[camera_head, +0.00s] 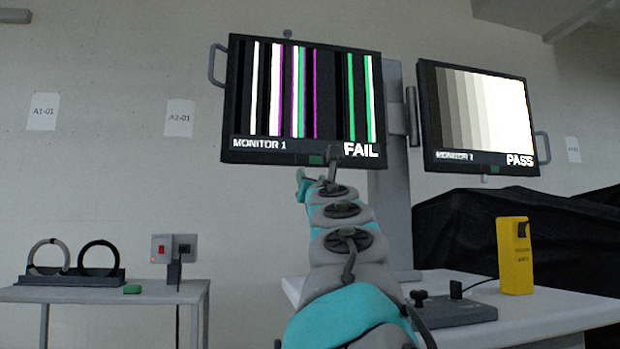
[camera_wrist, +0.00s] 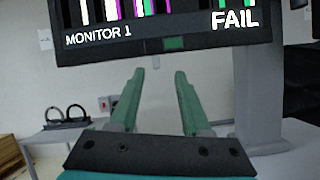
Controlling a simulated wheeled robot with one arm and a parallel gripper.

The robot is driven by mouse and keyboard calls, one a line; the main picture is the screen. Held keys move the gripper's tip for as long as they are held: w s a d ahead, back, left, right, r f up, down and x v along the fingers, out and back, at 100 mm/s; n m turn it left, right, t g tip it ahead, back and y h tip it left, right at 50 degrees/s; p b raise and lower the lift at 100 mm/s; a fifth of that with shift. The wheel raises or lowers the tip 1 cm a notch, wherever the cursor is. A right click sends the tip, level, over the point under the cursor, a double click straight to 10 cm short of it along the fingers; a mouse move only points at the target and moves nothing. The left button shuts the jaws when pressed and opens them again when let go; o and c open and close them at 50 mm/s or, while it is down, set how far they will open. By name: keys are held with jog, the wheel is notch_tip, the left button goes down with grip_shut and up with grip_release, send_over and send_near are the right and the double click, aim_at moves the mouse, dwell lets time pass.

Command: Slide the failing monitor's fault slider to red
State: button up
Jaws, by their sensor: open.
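The failing monitor (camera_head: 302,100) hangs on a grey post, with coloured vertical stripes and the word FAIL. Its fault slider (camera_head: 317,160) is a small green block on the lower bezel. In the wrist view the slider (camera_wrist: 174,43) shows green, above and slightly right of the middle between my fingertips. My gripper (camera_wrist: 160,74) is open and empty, its two teal fingers pointing toward the monitor just below the bezel. In the head view my arm hides most of my gripper (camera_head: 307,176). No red part of the slider is visible.
A second monitor (camera_head: 478,112) showing PASS hangs to the right. A grey post (camera_head: 390,220) stands behind my arm. A yellow box (camera_head: 514,255) stands on the right table (camera_head: 560,312). A left table (camera_head: 90,293) holds two rings and a socket box.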

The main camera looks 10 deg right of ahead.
jog(key=w+r+n+y+p, duration=0.1)
jog(key=w+r+n+p, duration=0.1)
jog(key=w+p, duration=0.3)
jog(key=shift+w+a+n+g, duration=0.25)
jog(key=shift+w+n, duration=0.35)
jog(key=shift+w, duration=0.8)
jog(key=shift+r, duration=0.1)
jog(key=shift+c, duration=0.3)
grip_shut()
dwell(0.3)
